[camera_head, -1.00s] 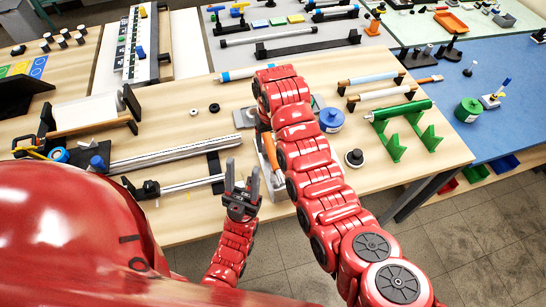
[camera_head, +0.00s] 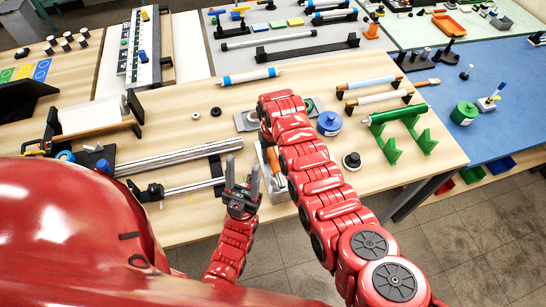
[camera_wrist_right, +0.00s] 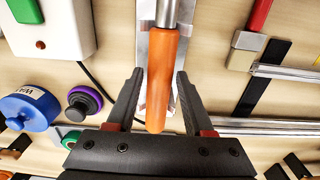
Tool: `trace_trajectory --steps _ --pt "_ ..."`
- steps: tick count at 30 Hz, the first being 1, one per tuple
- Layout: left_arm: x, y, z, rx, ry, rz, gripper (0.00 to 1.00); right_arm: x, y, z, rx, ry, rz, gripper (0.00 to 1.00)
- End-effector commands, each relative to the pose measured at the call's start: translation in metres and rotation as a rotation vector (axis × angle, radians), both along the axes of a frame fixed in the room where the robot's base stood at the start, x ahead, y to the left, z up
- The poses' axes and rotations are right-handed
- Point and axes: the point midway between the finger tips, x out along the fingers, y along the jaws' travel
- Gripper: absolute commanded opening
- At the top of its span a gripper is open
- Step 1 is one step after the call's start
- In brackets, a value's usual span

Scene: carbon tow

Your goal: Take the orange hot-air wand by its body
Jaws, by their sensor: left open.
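The orange hot-air wand (camera_wrist_right: 162,75) shows in the right wrist view as an orange handle with a metal tube above it, over a grey metal plate (camera_wrist_right: 148,100). My right gripper (camera_wrist_right: 160,77) is open, with one finger on each side of the handle and a visible gap to both. Whether the fingers are level with the handle or above it is hard to tell. In the head view the wand (camera_head: 273,160) is a small orange piece beside my right arm, which hides my right gripper. My left gripper (camera_head: 242,178) is open and empty near the table's front edge.
A blue tin (camera_head: 329,123) and a dark round knob (camera_head: 351,161) stand right of my right arm. A green roller on stands (camera_head: 396,114) is further right. Long metal bars (camera_head: 180,157) lie left. A control box (camera_wrist_right: 55,32) is near the wand's left.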

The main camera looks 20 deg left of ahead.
Motion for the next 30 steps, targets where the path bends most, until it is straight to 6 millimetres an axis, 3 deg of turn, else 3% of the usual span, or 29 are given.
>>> trace_trajectory --steps 1,8,23,30 --pt "0.000 0.000 0.000 0.000 0.000 0.000 0.50 0.000 0.000 0.000 0.000 0.000 0.000 0.41" --pt "0.000 0.000 0.000 0.000 0.000 0.000 0.50 0.000 0.000 0.000 0.000 0.000 0.000 0.00" --pt "0.000 0.000 -0.001 0.000 0.000 0.000 0.50 0.001 0.000 0.002 0.000 0.000 0.000 0.00" --pt "0.000 0.000 -0.006 0.000 0.000 0.000 0.50 0.007 0.000 0.014 0.000 0.000 -0.002 0.00"
